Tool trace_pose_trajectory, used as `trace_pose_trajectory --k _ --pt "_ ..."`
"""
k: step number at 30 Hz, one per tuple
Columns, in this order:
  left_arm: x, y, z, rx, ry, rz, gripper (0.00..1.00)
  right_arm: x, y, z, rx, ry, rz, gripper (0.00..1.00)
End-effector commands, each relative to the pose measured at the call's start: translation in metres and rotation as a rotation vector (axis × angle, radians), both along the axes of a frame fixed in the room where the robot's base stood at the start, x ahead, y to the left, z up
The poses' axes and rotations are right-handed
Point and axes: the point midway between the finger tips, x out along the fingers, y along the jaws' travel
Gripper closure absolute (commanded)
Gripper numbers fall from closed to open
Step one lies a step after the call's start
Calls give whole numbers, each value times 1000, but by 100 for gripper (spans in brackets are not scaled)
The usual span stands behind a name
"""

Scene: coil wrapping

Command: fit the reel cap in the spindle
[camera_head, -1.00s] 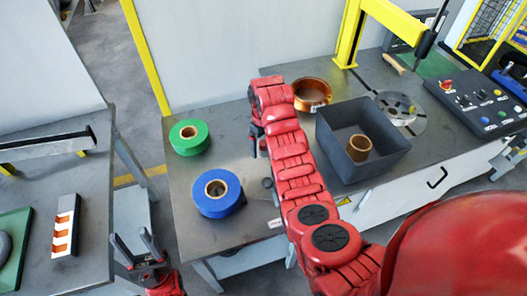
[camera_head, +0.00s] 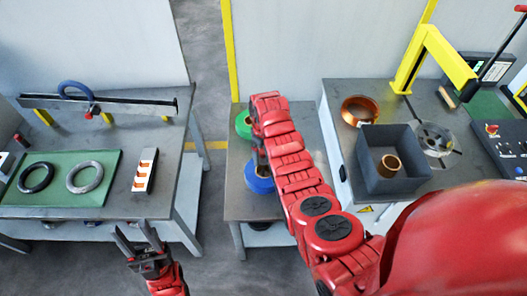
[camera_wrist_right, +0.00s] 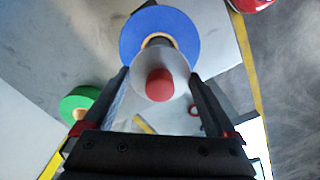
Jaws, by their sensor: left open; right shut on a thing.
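My right gripper (camera_wrist_right: 158,76) is shut on a white disc with a red knob (camera_wrist_right: 160,86), which looks like the reel cap. In the wrist view it covers part of the blue reel (camera_wrist_right: 132,38); a dark stub shows at the reel's core. In the head view my right forearm hides the cap and part of the blue reel (camera_head: 258,184). I cannot tell for sure which part is the spindle; a bar stand (camera_head: 130,104) with a blue ring (camera_head: 74,87) stands on the left table. My left gripper (camera_head: 135,238) is open and empty in front of that table.
A green reel (camera_head: 243,124) lies on the middle table. The left table has a green mat (camera_head: 110,165) with a black ring (camera_head: 36,177) and a grey ring (camera_head: 85,177), and a white-orange holder (camera_head: 145,170). A dark bin (camera_head: 417,165) stands right. Floor gaps separate the tables.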

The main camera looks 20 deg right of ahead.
Motion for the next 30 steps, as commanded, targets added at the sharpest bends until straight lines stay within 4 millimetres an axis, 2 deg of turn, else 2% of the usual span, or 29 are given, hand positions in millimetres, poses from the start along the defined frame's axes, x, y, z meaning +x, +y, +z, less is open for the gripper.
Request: trace_pose_trajectory --k 8,22,30 --pt "0 0 -8 0 0 0 50 1 0 -2 0 -5 0 73" --pt "0 0 -42 0 0 0 50 0 0 -47 0 1 0 73" --pt "0 0 -49 0 0 0 50 0 0 -58 0 -1 -1 73"
